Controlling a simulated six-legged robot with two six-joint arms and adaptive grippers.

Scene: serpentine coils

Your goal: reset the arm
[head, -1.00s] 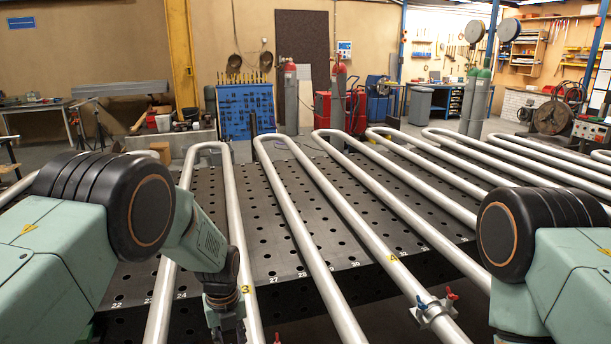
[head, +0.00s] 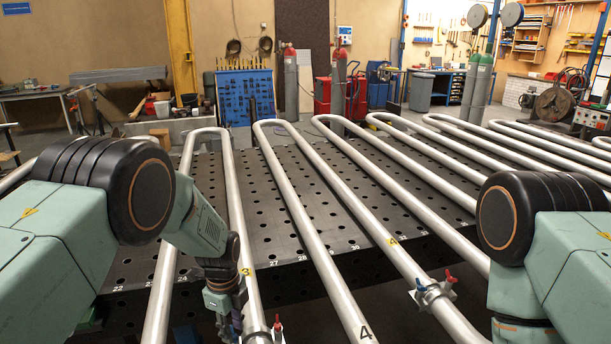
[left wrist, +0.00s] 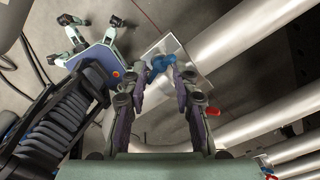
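My left arm comes in from the left of the head view and bends down. Its gripper (head: 232,330) is at the bottom edge, beside the coil tube marked 3 (head: 243,270) and the valve block (head: 260,337) with a red handle (head: 277,322). In the left wrist view my left gripper (left wrist: 158,72) has its fingers apart. A blue handle (left wrist: 161,64) on a metal plate (left wrist: 180,58) appears between the tips; I cannot tell whether they touch it. A red handle (left wrist: 212,111) lies right of the fingers. My right arm shows at the right; its gripper is out of view.
Several silver coils run over a dark perforated table (head: 270,215). A blue tool panel (head: 245,98) and gas cylinders (head: 338,88) stand behind.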

